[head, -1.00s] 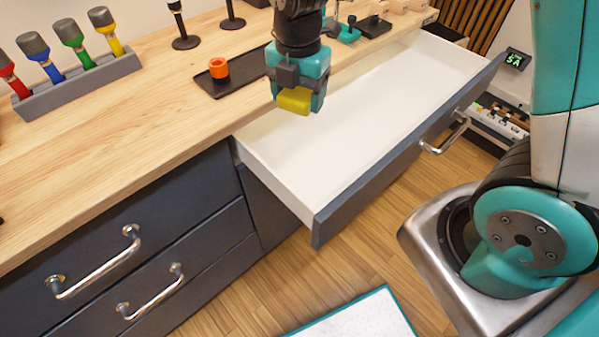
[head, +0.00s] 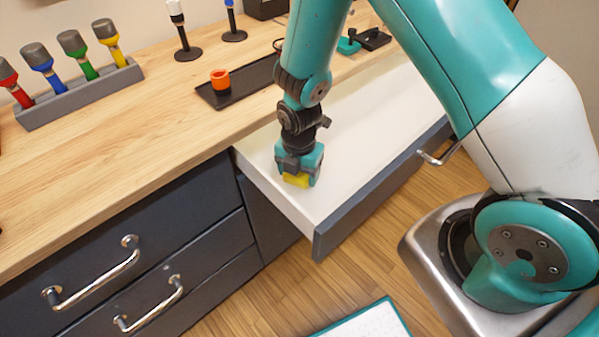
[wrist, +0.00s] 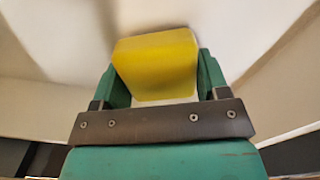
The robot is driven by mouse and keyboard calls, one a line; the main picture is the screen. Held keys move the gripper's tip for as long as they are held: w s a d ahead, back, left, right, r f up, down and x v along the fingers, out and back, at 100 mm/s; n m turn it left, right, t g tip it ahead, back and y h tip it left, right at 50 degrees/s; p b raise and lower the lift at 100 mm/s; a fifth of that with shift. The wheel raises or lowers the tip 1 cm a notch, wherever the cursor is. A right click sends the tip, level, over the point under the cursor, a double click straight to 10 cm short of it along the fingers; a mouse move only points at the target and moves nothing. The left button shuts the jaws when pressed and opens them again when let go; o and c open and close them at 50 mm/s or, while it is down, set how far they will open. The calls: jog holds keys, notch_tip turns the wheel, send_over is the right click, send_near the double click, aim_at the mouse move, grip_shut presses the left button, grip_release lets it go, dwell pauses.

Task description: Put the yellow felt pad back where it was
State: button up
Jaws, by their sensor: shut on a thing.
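The yellow felt pad (head: 296,181) is held between the fingers of my gripper (head: 299,176). In the wrist view the pad (wrist: 157,64) fills the space between the two green fingers, and my gripper (wrist: 157,88) is shut on it. In the head view the gripper points down inside the open drawer (head: 352,132), near its left front part. The drawer's inside is white and looks bare around the gripper. I cannot tell whether the pad touches the drawer floor.
The drawer's dark front panel (head: 375,190) and left wall stand close to my gripper. On the wooden worktop are a black tray (head: 240,88) with an orange ring (head: 220,80) and a grey rack (head: 80,98) of coloured-handled tools. My arm hides part of the drawer's far side.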

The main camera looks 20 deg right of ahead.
jog(key=shift+f, duration=0.4)
jog(key=shift+f, duration=0.15)
jog(key=o, duration=1)
